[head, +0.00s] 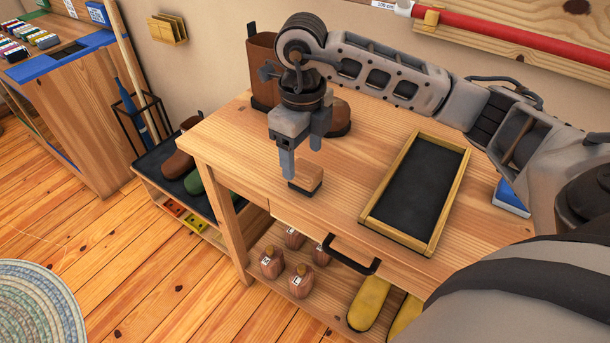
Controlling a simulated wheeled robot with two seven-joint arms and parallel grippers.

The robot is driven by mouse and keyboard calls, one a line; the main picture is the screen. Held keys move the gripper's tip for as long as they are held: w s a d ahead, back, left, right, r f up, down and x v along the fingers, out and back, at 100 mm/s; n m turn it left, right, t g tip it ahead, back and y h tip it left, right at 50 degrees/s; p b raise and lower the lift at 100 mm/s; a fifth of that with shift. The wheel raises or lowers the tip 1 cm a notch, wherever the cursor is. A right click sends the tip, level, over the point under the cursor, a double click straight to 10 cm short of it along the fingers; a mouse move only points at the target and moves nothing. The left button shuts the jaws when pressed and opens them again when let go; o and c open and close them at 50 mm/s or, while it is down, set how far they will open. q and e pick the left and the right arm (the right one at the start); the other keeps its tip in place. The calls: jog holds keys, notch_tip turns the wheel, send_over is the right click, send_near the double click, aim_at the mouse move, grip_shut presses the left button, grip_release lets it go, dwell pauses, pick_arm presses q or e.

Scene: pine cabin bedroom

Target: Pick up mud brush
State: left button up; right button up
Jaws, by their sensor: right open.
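The mud brush (307,179), a small wooden block with a dark underside, lies on the wooden workbench (232,134) near its front edge. My right gripper (301,160) points down over the brush with its two fingers apart. One fingertip is at the brush's left side and the other finger is behind it. The jaws look empty, and I cannot tell whether a finger touches the brush. My left gripper is out of view.
A brown boot (262,62) stands at the back of the bench, partly hidden by my arm. A wood-framed dark tray (425,185) lies right of the brush. A black drawer handle (350,262) sticks out in front. A shoe rack (165,165) stands left.

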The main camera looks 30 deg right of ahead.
aim_at(305, 168)
jog(key=f, duration=0.5)
jog(key=shift+s+d, duration=0.1)
jog(key=shift+d, duration=0.15)
jog(key=c, duration=1.1)
jog(key=shift+r, duration=0.2)
